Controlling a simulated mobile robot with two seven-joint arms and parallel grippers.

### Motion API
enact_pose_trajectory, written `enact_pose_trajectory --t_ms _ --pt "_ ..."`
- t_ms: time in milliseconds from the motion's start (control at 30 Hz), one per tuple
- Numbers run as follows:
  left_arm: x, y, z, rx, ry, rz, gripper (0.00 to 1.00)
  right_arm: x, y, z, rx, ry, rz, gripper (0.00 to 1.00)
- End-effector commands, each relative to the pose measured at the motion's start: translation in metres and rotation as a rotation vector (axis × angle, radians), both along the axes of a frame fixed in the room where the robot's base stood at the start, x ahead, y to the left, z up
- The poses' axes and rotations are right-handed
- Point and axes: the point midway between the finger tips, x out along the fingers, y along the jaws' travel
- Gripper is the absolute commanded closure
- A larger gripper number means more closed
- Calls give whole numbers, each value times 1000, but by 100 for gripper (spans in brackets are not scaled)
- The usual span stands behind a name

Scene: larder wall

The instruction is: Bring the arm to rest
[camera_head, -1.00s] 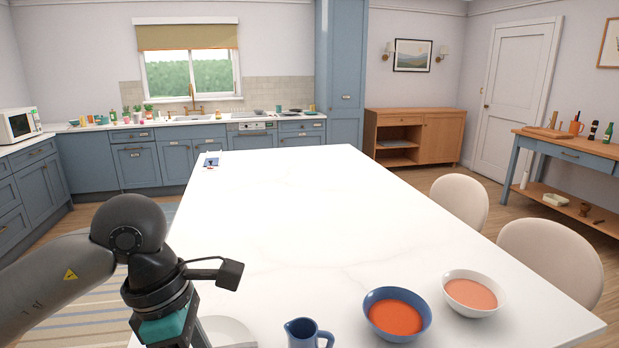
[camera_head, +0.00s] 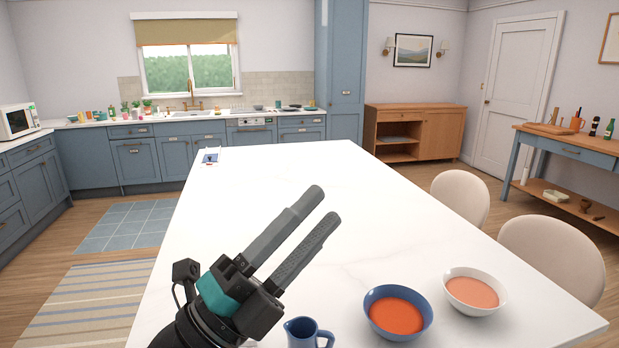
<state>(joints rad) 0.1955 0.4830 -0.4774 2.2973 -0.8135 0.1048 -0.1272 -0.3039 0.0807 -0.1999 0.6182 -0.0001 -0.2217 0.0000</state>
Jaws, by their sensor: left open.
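My left gripper (camera_head: 327,205) is raised over the near left part of the white island top (camera_head: 290,170). Its two grey fingers point up and to the right, apart and with nothing between them. A blue jug (camera_head: 302,334) stands just right of the gripper's base at the lower edge. A blue bowl (camera_head: 397,313) of orange-red soup and a white bowl (camera_head: 473,291) of paler orange soup stand to the right, clear of the gripper. My right gripper is out of view.
Two pale chairs (camera_head: 552,256) stand along the island's right side. A small dark blue item (camera_head: 210,157) lies at the far left corner. The middle and far part of the top is clear. A striped rug (camera_head: 85,305) lies on the floor at left.

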Motion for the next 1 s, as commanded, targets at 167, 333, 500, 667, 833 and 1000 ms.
enact_pose_trajectory --t_ms 167,333,500,667,833,1000 --pt "44 59 -43 -271 393 205 54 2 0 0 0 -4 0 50" --pt "60 111 -121 -478 786 402 54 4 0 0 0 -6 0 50" --pt "36 148 -220 -637 1197 601 54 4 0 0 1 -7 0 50" --pt "-20 165 -303 -735 1571 774 54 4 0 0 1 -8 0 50" --pt "-87 167 -358 -781 1885 913 54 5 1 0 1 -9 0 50" --pt "-153 163 -389 -790 2150 1026 54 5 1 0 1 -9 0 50"
